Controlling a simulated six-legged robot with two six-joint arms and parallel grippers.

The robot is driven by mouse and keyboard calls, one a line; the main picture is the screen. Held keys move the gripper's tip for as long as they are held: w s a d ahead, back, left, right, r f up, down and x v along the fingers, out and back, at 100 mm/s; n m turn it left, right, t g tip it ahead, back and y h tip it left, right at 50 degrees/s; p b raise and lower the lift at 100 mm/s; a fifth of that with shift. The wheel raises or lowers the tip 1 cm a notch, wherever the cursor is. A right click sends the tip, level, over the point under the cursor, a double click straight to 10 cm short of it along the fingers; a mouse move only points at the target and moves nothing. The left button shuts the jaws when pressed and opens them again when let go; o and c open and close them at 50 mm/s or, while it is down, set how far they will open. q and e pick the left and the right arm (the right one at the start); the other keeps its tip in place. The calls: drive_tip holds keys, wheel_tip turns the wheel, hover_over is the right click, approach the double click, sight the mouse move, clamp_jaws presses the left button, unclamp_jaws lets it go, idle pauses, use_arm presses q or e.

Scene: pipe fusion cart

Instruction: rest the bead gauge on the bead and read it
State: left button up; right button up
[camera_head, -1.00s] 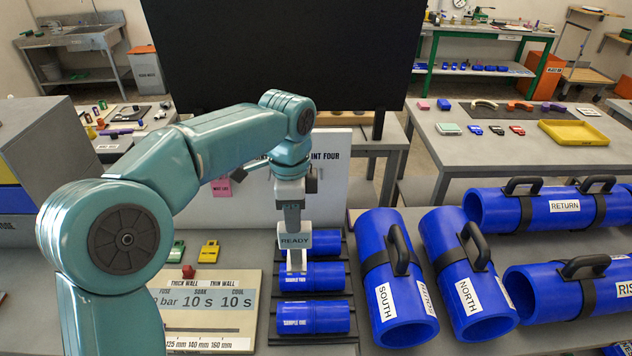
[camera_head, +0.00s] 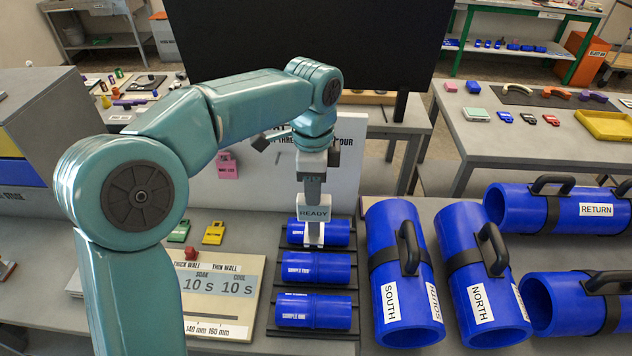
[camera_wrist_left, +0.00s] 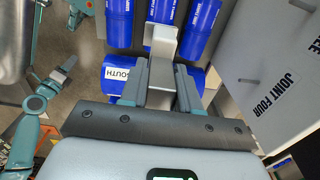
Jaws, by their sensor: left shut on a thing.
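My left gripper (camera_head: 313,188) is shut on the bead gauge (camera_head: 314,213), a pale block with a READY display and a white foot pointing down. Its foot is in front of the far blue sample pipe (camera_head: 296,238) in the head view; whether it touches I cannot tell. The middle sample (camera_head: 330,268) and near sample (camera_head: 330,311) lie parallel on a dark rack (camera_head: 271,317). The bead itself is too small to make out. In the left wrist view the gauge (camera_wrist_left: 163,45) sits between the fingers. My right gripper (camera_wrist_left: 62,75) seems to show at left there, jaws unclear.
Blue SOUTH (camera_head: 389,240) and NORTH (camera_head: 462,235) pipes with black handles stand right of the rack. A settings board (camera_head: 230,325) lies left of it. A white joint board (camera_head: 350,180) and a black screen (camera_head: 310,60) are behind. Green (camera_head: 179,232) and yellow (camera_head: 214,233) tags lie at left.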

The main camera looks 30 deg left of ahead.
sight(317, 215)
use_arm(q)
drive_tip(key=shift+f, duration=0.2)
drive_tip(key=shift+w+d+f+b, duration=0.45)
drive_tip(key=shift+f+b, duration=0.1)
drive_tip(key=shift+f, duration=0.15)
drive_tip(key=shift+f+b, duration=0.3)
drive_tip(key=shift+f, duration=0.1)
drive_tip(key=shift+s+a+f+b, duration=0.25)
drive_tip(key=shift+f+b, duration=0.1)
drive_tip(key=shift+f, duration=0.1)
drive_tip(key=shift+s+a+f+b, duration=0.2)
drive_tip(key=shift+f+b, duration=0.1)
drive_tip(key=shift+f, duration=0.15)
drive_tip(key=f, duration=0.1)
drive_tip(key=f+b, duration=0.1)
drive_tip(key=shift+w+d+f+b, duration=0.4)
drive_tip(key=shift+f, duration=0.4)
drive_tip(key=shift+s+a+f+b, duration=0.3)
drive_tip(key=shift+f+b, duration=0.1)
drive_tip(key=shift+b, duration=0.1)
drive_tip(key=shift+w+d+f, duration=0.1)
drive_tip(key=shift+w+d, duration=0.15)
drive_tip(key=shift+s+a, duration=0.2)
drive_tip(key=shift+w+d, duration=0.15)
drive_tip(key=shift+w, duration=0.05)
